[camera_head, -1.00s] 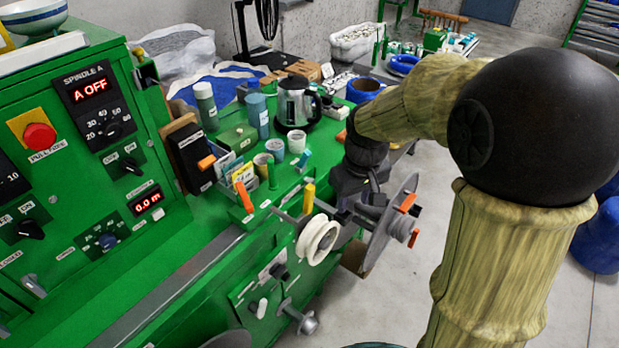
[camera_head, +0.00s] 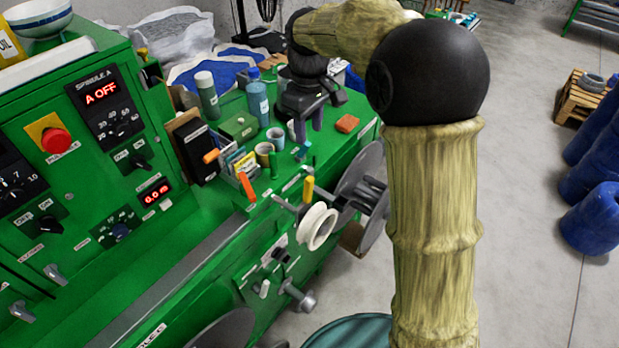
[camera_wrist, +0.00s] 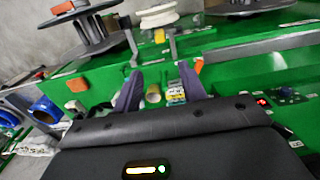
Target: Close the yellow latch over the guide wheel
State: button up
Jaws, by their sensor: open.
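The yellow latch (camera_head: 308,189) is a small yellow piece standing upright beside the white guide wheel (camera_head: 318,228), on the machine's front side. It is not lying over the wheel. In the wrist view the yellow latch (camera_wrist: 160,36) shows just below the white guide wheel (camera_wrist: 158,15), beyond my fingertips. My gripper (camera_head: 308,127) is over the green bench, behind the latch and well apart from it. Its two purple-grey fingers point down and are open, with nothing held. In the wrist view my gripper (camera_wrist: 158,82) shows the same spread fingers.
A large grey reel (camera_head: 358,188) stands right of the wheel. Cups (camera_head: 277,138), bottles (camera_head: 258,105), an orange lever (camera_head: 246,187) and a green post (camera_head: 273,165) stand around the bench. An orange-red block (camera_head: 347,123) lies near its right edge.

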aim_at(309, 178)
notch_tip(309, 178, down, 17)
jog(key=p, duration=0.4)
jog(key=shift+f, duration=0.15)
grip_shut()
